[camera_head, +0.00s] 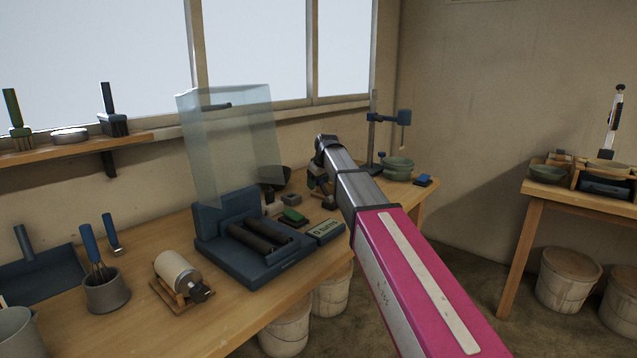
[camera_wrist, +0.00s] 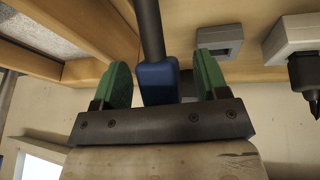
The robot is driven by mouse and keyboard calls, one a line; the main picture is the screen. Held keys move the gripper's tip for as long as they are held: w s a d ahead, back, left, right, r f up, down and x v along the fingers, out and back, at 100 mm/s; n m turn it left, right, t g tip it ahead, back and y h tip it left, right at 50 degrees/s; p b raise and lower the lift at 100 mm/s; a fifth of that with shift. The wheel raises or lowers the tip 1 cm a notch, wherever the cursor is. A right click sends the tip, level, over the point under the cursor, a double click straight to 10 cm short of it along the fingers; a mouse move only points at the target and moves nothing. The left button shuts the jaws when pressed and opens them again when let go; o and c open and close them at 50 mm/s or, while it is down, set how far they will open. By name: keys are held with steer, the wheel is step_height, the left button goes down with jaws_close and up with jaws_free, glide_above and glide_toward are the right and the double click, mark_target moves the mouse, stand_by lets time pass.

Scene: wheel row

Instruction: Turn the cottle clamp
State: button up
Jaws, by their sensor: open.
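My gripper (camera_wrist: 164,85) is open, with green fingers apart in the wrist view. A blue block (camera_wrist: 157,82) on a dark rod (camera_wrist: 149,30) shows between the fingers; I cannot tell whether they touch it. I cannot tell for sure which part is the cottle clamp. In the head view my gripper (camera_head: 316,188) is over the back of the bench, partly hidden by my arm. A dark stand with a blue arm (camera_head: 390,117) stands behind it. A pale cylinder (camera_head: 175,271) with a dark end fitting lies on a wooden cradle.
A blue roller machine (camera_head: 258,265) with a clear hood (camera_head: 230,150) stands left of my arm. A small display (camera_head: 325,230) appears to read "0 turns". The bench front is clear between cylinder and machine.

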mark_target(327, 193)
jaws_close()
steer(key=shift+s+d+r+t+y, duration=0.6)
steer(key=shift+s+d+t+y, duration=0.25)
steer(key=shift+y, duration=0.25)
steer(key=shift+s+d+r+m+t+y, duration=0.15)
steer(key=shift+s+d+t+y, duration=0.15)
steer(key=shift+d+t+y, duration=0.2)
steer(key=shift+s+d+r+m+t+y, duration=0.15)
steer(key=shift+s+d+t+y, duration=0.2)
steer(key=shift+t+y, duration=0.15)
steer(key=shift+s+d+r+t+y, duration=0.1)
steer(key=shift+s+d+t+y, duration=0.2)
steer(key=shift+d+t+y, duration=0.25)
steer(key=shift+s+d+t+y, duration=0.3)
steer(key=shift+d+t+y, duration=0.1)
steer(key=shift+y, duration=0.15)
steer(key=shift+s+d+m+t+y, duration=0.45)
steer(key=shift+d+t+y, duration=0.4)
steer(key=shift+y, duration=0.25)
steer(key=shift+s, duration=0.1)
jaws_free()
steer(key=shift+a, duration=0.1)
